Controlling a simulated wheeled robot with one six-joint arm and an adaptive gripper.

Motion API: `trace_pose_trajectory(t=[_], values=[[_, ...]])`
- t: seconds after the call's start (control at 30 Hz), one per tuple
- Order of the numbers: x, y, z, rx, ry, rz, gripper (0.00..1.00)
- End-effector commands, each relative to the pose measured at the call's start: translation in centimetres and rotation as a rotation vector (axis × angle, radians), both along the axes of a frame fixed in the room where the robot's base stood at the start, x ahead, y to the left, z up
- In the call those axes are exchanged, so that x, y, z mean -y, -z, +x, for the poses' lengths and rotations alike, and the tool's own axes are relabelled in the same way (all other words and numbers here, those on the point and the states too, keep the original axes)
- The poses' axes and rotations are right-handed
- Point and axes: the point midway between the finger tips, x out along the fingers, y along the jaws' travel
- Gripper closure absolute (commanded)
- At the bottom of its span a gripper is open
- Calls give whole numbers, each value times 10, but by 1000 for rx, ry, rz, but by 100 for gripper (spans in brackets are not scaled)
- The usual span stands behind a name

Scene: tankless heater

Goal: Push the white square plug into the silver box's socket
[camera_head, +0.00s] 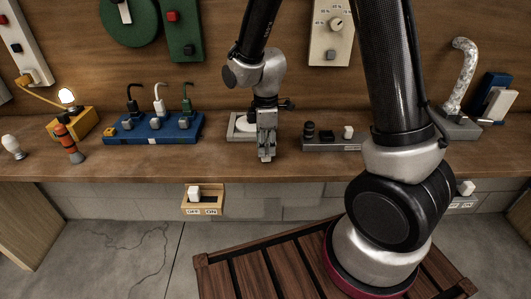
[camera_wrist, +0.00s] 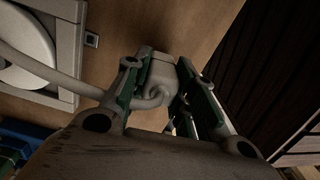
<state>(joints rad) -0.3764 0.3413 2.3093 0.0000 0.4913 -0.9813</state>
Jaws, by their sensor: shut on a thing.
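My gripper (camera_head: 266,154) is low over the front part of the workbench. In the wrist view its two green-lined fingers (camera_wrist: 163,66) are shut on a pale, blocky plug (camera_wrist: 160,78). A pale cord curls from the plug and runs left across the silver box. The silver box (camera_head: 232,137) has a large white disc on it and lies flat on the bench behind my gripper; its frame also shows in the wrist view (camera_wrist: 72,45). A small square socket (camera_wrist: 91,40) sits at the box's edge, apart from the plug. In the head view my gripper hides the plug.
A blue box (camera_head: 155,129) with several cabled plugs stands left of my gripper. A grey box (camera_head: 332,145) with black knobs and a white block stands right. The bench's front edge (camera_head: 240,177) is close below my gripper. A switch box (camera_head: 202,207) hangs under it.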

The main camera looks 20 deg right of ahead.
Motion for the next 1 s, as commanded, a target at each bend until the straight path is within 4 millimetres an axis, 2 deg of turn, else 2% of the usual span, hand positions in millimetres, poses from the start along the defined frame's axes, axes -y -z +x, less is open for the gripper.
trace_pose_trajectory(t=[0.5, 1.0], values=[[0, -15, 0, 2, 0, 1, 100], [0, -48, 1, 2, 0, 1, 100]])
